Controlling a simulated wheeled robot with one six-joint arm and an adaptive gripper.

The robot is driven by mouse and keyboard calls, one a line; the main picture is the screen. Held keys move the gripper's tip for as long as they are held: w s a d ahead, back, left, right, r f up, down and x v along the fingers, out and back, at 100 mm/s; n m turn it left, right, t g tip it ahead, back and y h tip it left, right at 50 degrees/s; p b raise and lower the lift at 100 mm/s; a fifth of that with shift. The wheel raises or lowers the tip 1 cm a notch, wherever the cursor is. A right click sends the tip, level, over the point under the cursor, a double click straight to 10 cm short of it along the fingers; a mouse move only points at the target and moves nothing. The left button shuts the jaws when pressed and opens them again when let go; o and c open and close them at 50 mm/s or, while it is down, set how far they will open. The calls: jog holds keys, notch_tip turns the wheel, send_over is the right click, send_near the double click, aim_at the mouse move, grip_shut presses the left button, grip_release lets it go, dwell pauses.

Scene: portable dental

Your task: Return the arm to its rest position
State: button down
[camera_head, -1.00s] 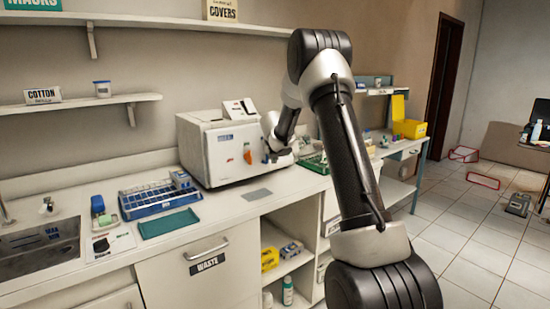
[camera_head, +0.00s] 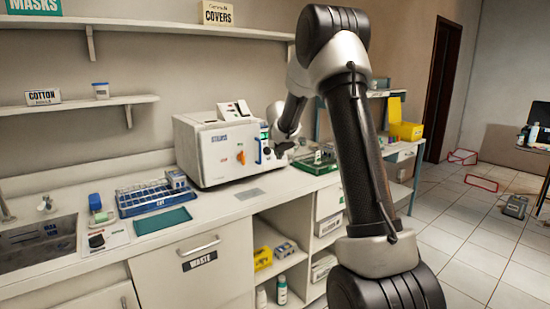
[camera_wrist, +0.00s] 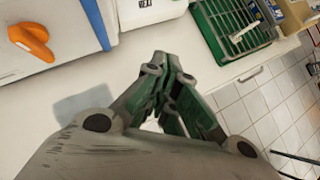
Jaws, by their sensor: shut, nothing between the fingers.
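My gripper (camera_wrist: 165,88) is in the middle of the wrist view, its fingers together at the tips with nothing between them. In the head view my gripper (camera_head: 283,148) is small and partly hard to make out, in front of the right end of the white sterilizer box (camera_head: 220,152). My arm rises from the lower right of the head view, bends at the top and comes down toward the counter. In the wrist view the sterilizer's orange handle (camera_wrist: 30,40) and blue edge lie at upper left, apart from the fingers.
The counter (camera_head: 240,203) runs along the wall, with a blue rack (camera_head: 155,200), a teal tray (camera_head: 162,221) and a sink (camera_head: 40,245) at left. A green rack (camera_wrist: 235,25) stands right of the sterilizer. Yellow bins (camera_head: 406,130) are farther right. Tiled floor (camera_head: 470,230) is mostly open.

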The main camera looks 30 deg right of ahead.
jog(key=shift+s+d+r, duration=0.2)
jog(key=shift+s+r, duration=0.95)
jog(key=shift+s, duration=0.1)
jog(key=s+d+f+m+g+h, duration=0.1)
jog(key=s+d+f+m+g, duration=0.1)
jog(key=s+m, duration=0.35)
jog(key=s+d+f+m+g+h, duration=0.1)
jog(key=s+d+f+m+g, duration=0.2)
jog(key=m, duration=0.4)
jog(key=s+a+r+m, duration=0.25)
jog(key=s+m, duration=0.55)
jog(key=s, duration=0.4)
jog(key=s+a+r+m+y, duration=0.2)
jog(key=s+a, duration=0.3)
jog(key=s, duration=0.3)
jog(key=s+a+r+m+y, duration=0.2)
jog(key=s+a, duration=0.4)
jog(key=s, duration=0.3)
jog(key=s+a+r+m+t+y, duration=0.1)
jog(key=s+a+r+m+y, duration=0.1)
jog(key=s+a+m, duration=0.4)
jog(key=s+r, duration=0.1)
jog(key=s, duration=0.2)
jog(key=shift+s+r, duration=0.15)
